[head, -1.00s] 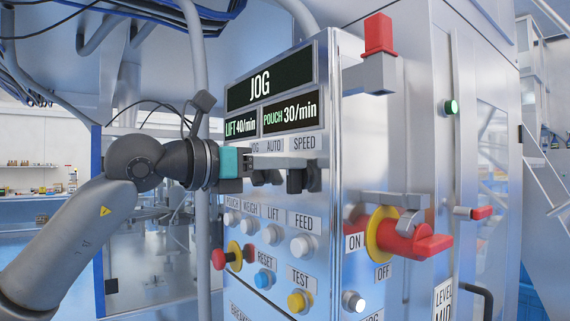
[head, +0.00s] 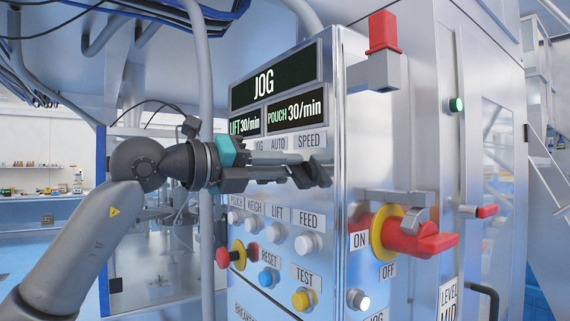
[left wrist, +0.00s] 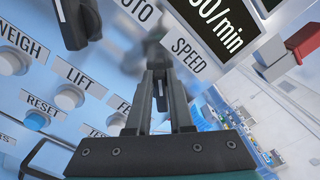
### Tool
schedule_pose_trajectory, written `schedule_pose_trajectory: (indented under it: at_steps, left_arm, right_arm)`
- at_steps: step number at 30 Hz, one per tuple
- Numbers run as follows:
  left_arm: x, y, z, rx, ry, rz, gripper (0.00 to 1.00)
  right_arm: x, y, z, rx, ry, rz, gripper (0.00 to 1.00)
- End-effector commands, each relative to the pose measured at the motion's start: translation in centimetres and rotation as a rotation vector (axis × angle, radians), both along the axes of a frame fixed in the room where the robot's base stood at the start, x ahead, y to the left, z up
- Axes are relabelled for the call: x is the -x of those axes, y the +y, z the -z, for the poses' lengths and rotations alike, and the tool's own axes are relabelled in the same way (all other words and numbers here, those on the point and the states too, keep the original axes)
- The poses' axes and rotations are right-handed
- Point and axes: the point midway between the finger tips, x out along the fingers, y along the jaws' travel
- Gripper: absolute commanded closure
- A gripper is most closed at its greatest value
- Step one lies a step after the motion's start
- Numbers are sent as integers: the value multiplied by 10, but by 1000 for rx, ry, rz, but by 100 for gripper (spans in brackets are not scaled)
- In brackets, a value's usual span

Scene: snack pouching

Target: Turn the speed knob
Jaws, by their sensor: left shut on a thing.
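The speed knob (left wrist: 156,46) is a dark knob below the SPEED label (head: 310,141) on the metal control panel. In the head view my fingers largely cover it. My left gripper (head: 312,173) reaches in from the left and is shut on the knob, with its jaws rolled at a slant. In the left wrist view the left gripper's fingertips (left wrist: 160,74) close together at the knob. The display (head: 274,90) reads JOG, LIFT 30/min and POUCH 30/min. My right gripper is not in view.
The dark mode selector knob (left wrist: 80,24) is beside my fingers. Below are several push buttons, including a white FEED button (head: 307,244) and a yellow TEST button (head: 304,300). A red ON/OFF handle (head: 425,240) projects at the right, with a red-topped bracket (head: 383,33) above.

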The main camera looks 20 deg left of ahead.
Motion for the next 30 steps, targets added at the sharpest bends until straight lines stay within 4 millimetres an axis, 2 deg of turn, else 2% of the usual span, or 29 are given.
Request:
schedule_pose_trajectory:
  at_steps: [12,29,30]
  left_arm:
    - [-2,1,4,149,121,1,100]
    - [-2,1,5,171,137,1,100]
    - [-2,1,5,171,137,1,77]
  right_arm:
    - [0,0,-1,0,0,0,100]
    - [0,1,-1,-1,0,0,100]
    - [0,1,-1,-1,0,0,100]
